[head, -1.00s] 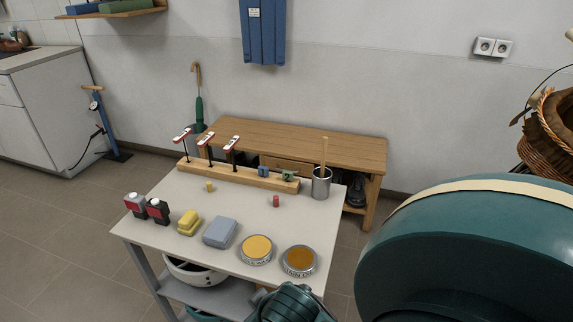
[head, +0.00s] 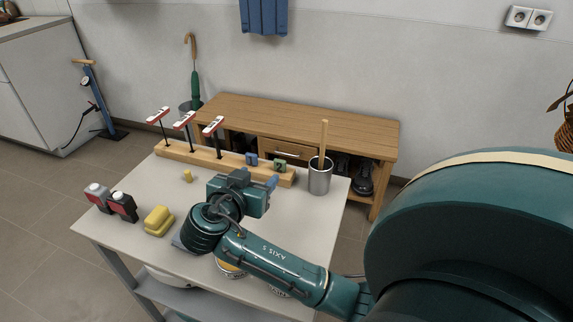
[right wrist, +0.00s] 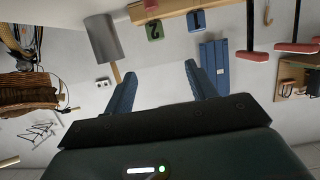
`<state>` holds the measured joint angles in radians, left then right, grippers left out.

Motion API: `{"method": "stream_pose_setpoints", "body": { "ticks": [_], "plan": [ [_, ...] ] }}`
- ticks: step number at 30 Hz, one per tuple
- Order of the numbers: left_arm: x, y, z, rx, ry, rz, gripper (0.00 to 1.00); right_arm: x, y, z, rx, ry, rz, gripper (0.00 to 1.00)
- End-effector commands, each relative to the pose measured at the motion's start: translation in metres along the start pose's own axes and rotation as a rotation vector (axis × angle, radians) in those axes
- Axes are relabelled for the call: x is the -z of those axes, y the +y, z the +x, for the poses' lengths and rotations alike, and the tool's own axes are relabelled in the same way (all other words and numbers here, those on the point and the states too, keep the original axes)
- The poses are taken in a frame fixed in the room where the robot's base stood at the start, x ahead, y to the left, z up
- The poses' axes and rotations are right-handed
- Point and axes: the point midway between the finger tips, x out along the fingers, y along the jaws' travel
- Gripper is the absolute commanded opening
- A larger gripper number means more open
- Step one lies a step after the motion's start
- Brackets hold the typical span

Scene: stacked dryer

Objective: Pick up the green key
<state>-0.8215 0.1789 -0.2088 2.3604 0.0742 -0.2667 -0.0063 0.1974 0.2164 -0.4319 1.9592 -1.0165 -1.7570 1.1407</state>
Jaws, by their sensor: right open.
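The green key (head: 281,163) is a small green tag marked 2, hanging at the right part of the long wooden rack (head: 205,157) at the table's back. It also shows, upside down, in the right wrist view (right wrist: 154,31). A blue tag marked 1 (head: 251,158) hangs to its left. My right gripper (head: 257,180) is open and empty, in front of the rack. In the right wrist view its two blue fingers (right wrist: 161,68) are apart, with the green key beyond the tips and between them. My left gripper is not in view.
A metal cup with a wooden stick (head: 320,178) stands right of the rack. Red-topped clamps (head: 184,121) rise from the rack's left part. My right arm covers the table's front middle.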

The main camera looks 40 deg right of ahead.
Motion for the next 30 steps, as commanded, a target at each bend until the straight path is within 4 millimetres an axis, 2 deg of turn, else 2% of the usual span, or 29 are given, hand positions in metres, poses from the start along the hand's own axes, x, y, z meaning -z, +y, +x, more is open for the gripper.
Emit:
{"method": "stream_pose_setpoints", "body": {
  "ticks": [1,5,8,15,23,30],
  "plan": [
    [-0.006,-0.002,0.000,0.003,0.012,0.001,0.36,-0.011,0.000,0.003,0.001,0.001,0.001,0.56],
    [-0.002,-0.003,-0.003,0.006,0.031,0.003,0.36,-0.013,0.000,0.008,0.000,0.003,0.000,0.56],
    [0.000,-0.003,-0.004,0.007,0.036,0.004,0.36,-0.013,0.000,0.021,-0.002,0.004,-0.002,0.56],
    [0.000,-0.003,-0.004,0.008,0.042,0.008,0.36,-0.012,0.001,0.066,-0.001,0.003,-0.002,0.56],
    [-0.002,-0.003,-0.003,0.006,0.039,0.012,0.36,-0.012,0.001,0.088,-0.001,0.002,-0.001,0.56],
    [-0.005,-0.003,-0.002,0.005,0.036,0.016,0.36,-0.012,0.006,0.122,-0.002,0.003,-0.003,0.56]
  ]
}}
